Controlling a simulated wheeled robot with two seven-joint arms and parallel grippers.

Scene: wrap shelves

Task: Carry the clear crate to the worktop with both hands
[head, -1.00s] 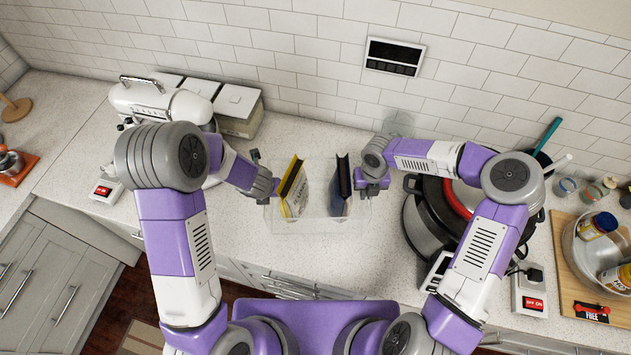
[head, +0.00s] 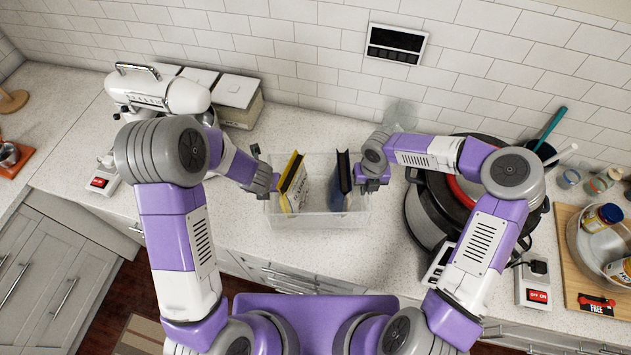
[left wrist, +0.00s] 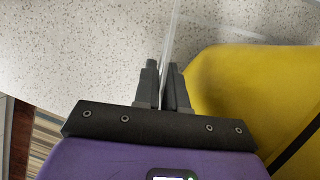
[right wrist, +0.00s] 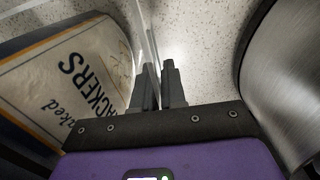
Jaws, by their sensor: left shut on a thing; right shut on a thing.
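The clear crate (head: 318,223) is in the middle of the head view, over the speckled worktop (head: 225,222). A yellow box (head: 293,186) stands at its left side and a dark blue box (head: 340,184) right of the middle. My left gripper (head: 270,183) is shut on the crate's left wall, which shows edge-on between its fingers in the left wrist view (left wrist: 170,85). My right gripper (head: 372,182) is shut on the right wall, also seen between the fingers in the right wrist view (right wrist: 155,80). The crate looks level. I cannot tell whether its bottom touches the worktop.
A large dark pot (head: 432,225) stands close to my right gripper. A white mixer (head: 160,92) and white canisters (head: 237,100) stand at the back left. A glass bowl (head: 590,245) sits on a wooden board at the right. Worktop left of the crate is clear.

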